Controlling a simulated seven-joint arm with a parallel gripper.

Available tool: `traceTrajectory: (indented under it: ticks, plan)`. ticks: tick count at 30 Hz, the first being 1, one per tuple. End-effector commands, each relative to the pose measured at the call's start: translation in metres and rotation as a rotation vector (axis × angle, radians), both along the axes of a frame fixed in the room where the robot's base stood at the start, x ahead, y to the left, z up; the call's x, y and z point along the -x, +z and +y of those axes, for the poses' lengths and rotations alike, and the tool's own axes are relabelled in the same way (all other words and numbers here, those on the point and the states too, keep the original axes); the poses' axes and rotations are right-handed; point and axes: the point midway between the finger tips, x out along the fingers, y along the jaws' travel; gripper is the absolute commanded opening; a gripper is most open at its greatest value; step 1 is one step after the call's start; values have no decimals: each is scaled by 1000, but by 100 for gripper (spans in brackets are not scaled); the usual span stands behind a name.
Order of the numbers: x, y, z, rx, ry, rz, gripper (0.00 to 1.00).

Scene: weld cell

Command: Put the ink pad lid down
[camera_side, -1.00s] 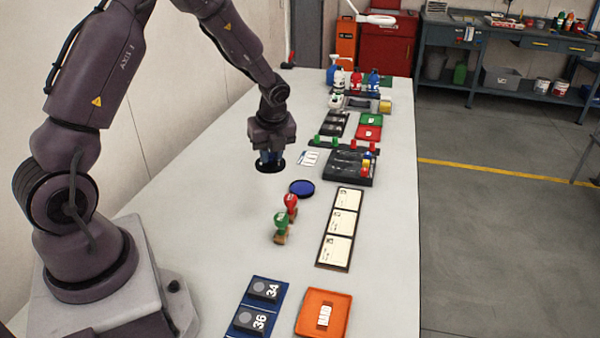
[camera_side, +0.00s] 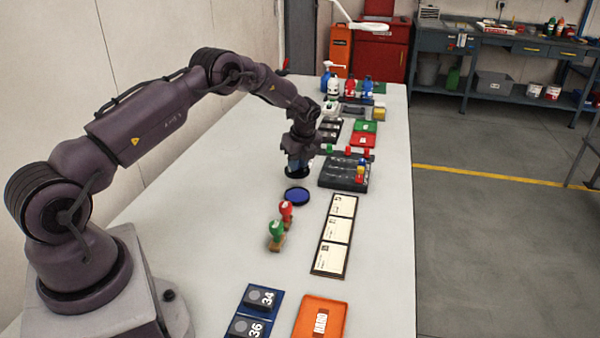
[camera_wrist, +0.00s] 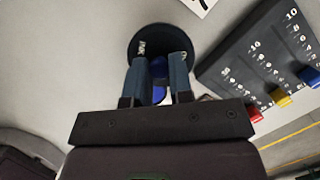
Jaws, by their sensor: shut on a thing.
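The ink pad lid (camera_wrist: 150,35) is a dark round disc with white lettering and a blue knob. My gripper (camera_wrist: 160,68) is shut on the knob, with one finger on each side, and the lid shows beyond the fingertips. In the side view my gripper (camera_side: 298,160) points down with the lid (camera_side: 297,173) under it, close behind the round blue ink pad (camera_side: 297,197). Whether the lid touches the table cannot be told.
A dark block with coloured sliders (camera_wrist: 265,65) stands close to the right of the lid; it also shows in the side view (camera_side: 338,175). Red (camera_side: 286,210) and green (camera_side: 277,232) stamps stand in front of the pad. Table left of the pad is clear.

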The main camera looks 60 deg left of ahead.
Motion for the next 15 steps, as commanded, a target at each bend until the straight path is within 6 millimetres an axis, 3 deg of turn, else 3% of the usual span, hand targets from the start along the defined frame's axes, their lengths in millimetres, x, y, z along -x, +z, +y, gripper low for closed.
traceTrajectory:
  ticks: [5, 15]
  plan:
    - [-5, -7, 3, 0, 0, -2, 0]
    - [-9, -42, 4, 0, 0, -1, 0]
